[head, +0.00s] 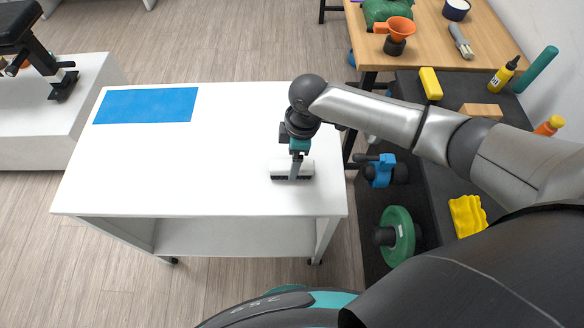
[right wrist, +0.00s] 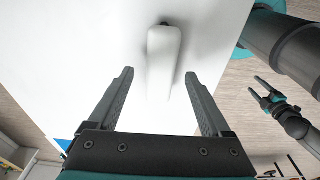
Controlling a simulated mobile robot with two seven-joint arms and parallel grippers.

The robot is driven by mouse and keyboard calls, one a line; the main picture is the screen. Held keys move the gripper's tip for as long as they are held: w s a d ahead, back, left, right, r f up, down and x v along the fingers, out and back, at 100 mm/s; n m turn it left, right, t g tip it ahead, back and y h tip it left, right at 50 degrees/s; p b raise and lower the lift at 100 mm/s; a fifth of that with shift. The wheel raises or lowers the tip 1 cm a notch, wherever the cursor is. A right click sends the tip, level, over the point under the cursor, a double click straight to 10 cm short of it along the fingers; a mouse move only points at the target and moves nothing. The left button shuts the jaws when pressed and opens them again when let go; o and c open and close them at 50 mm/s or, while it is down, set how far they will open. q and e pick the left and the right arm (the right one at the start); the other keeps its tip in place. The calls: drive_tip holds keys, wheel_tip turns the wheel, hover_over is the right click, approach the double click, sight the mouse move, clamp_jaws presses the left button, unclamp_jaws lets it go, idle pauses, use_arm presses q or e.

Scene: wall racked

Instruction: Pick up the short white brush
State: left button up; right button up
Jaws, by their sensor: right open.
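The short white brush (head: 279,168) with dark bristles lies on the white table's right part. In the right wrist view the brush's pale, narrow body (right wrist: 164,62) is just beyond the fingertips, roughly centred between them. My right gripper (head: 295,176) points down over the brush and hides part of it in the head view. Its two fingers stand apart in the wrist view (right wrist: 160,75), with nothing clamped. My left gripper (right wrist: 262,86) shows small at the right of the wrist view, its fingers apart and away from the table. It does not show in the head view.
The white table (head: 200,160) carries a blue mat (head: 146,105) at its far left and is otherwise clear. A wooden table (head: 433,40) stands behind.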

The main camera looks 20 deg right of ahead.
wheel_tip(320, 180, down, 3)
drive_tip(key=shift+a+f, duration=0.1)
drive_tip(key=shift+a, duration=0.05)
drive_tip(key=shift+c, duration=0.2)
clamp_jaws()
idle(0.5)
